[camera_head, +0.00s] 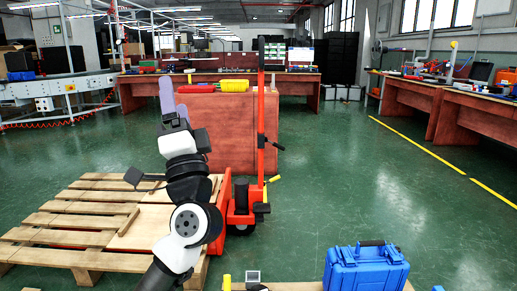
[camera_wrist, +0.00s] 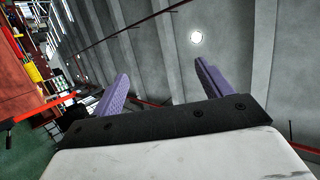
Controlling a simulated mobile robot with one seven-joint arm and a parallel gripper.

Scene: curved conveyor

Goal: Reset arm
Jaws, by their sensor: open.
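My arm rises from the bottom of the head view, in front of the wooden pallet. My gripper (camera_head: 173,97) points upward, with its purple fingers standing up in front of the red cabinet. In the wrist view my gripper (camera_wrist: 160,78) has its two purple fingers spread wide apart with nothing between them. Behind them show the grey ceiling and a round lamp. The gripper is open and empty and touches nothing that I can see.
A wooden pallet (camera_head: 62,222) lies at left. An orange pallet jack (camera_head: 261,130) stands beside the red cabinet (camera_head: 228,135). A blue case (camera_head: 365,269) sits at bottom right. A conveyor (camera_head: 60,90) is far left, workbenches (camera_head: 460,110) at right. Green floor at right is clear.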

